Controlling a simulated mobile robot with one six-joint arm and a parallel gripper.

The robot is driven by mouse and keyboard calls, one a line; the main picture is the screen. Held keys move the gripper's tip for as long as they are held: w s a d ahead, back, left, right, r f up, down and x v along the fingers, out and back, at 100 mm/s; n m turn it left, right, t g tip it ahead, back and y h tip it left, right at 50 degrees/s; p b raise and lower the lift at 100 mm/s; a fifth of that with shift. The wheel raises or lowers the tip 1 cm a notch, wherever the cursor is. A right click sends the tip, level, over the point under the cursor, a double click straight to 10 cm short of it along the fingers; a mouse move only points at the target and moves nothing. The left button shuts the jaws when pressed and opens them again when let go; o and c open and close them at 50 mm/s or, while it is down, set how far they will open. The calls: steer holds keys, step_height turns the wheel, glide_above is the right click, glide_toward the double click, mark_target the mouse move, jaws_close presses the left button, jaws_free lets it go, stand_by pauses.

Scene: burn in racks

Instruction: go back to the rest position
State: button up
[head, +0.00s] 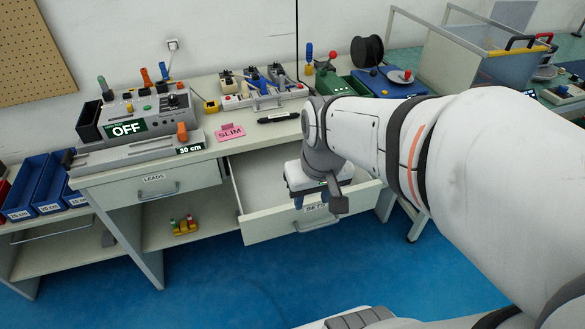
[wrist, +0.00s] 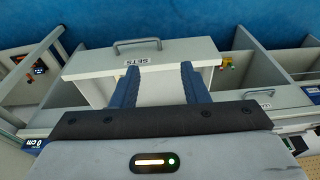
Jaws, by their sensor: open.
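My gripper (wrist: 160,85) is open in the wrist view, with its two blue fingers apart and nothing between them. In the head view my gripper (head: 312,200) points down over the pulled-out drawer (head: 262,226) labelled SETS. The wrist view shows that drawer's front (wrist: 180,53) with its grey handle, beyond the fingertips. The part of the drawer's inside that shows looks empty, and my arm hides the rest in the head view. I cannot tell whether the fingers touch the drawer.
The LEADS drawer (head: 150,190) is shut. The bench top holds an OFF-labelled unit (head: 140,115), a pink SLIM tag (head: 230,132), a black marker-like item (head: 279,117) and a power strip (head: 265,97). Blue bins (head: 42,185) stand at left. Blue floor (head: 220,280) in front is clear.

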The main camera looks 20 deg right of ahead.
steer(key=shift+s+a+r, duration=0.1)
steer(key=shift+s+a, duration=0.3)
steer(key=shift+s, duration=0.25)
steer(key=shift+s+a+r, duration=0.1)
steer(key=shift+s+a, duration=0.3)
steer(key=shift+s, duration=0.2)
